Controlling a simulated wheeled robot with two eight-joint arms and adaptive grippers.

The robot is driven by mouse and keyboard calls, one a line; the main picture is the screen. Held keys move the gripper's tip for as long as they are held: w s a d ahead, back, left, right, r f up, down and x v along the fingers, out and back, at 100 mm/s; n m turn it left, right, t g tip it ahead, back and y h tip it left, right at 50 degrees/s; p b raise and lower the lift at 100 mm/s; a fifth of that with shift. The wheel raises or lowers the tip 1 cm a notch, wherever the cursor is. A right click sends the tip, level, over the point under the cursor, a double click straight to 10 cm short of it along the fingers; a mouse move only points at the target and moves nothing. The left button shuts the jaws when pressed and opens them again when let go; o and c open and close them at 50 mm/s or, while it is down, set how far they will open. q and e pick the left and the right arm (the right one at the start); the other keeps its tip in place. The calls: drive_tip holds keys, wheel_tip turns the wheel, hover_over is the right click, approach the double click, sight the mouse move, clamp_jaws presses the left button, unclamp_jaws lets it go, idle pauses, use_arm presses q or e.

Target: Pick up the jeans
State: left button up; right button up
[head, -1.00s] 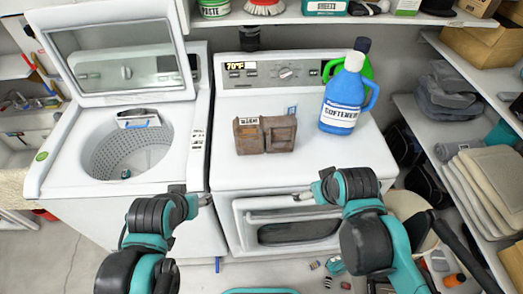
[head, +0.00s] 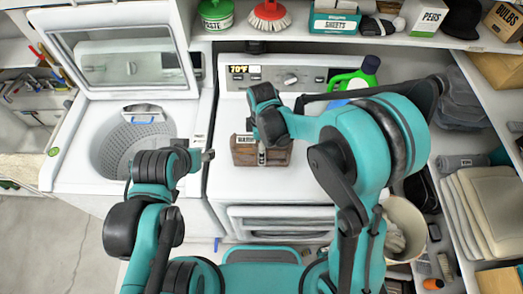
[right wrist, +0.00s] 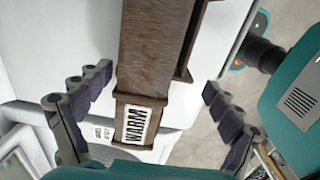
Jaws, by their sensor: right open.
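I cannot make out any jeans for certain. Dark grey folded cloth (head: 462,105) lies on the right shelf, and its kind is unclear. My right gripper (head: 262,153) is over the dryer top at a brown wooden box (head: 243,150). My left gripper (head: 206,157) hovers in front of the washer, seen edge-on. My right arm partly hides the blue softener bottle.
The washer (head: 60,175) stands open at left, with an empty-looking drum. A green bottle (head: 366,68) is behind my right arm. A pale basket (head: 405,215) stands right of the dryer (head: 225,185). Beige folded cloths (head: 485,205) lie on the right shelf.

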drive_tip(key=f, duration=0.5)
drive_tip(key=shift+w+d, duration=0.1)
drive_tip(key=shift+w, duration=0.3)
drive_tip(key=shift+f, duration=0.25)
drive_tip(key=c, duration=1.7)
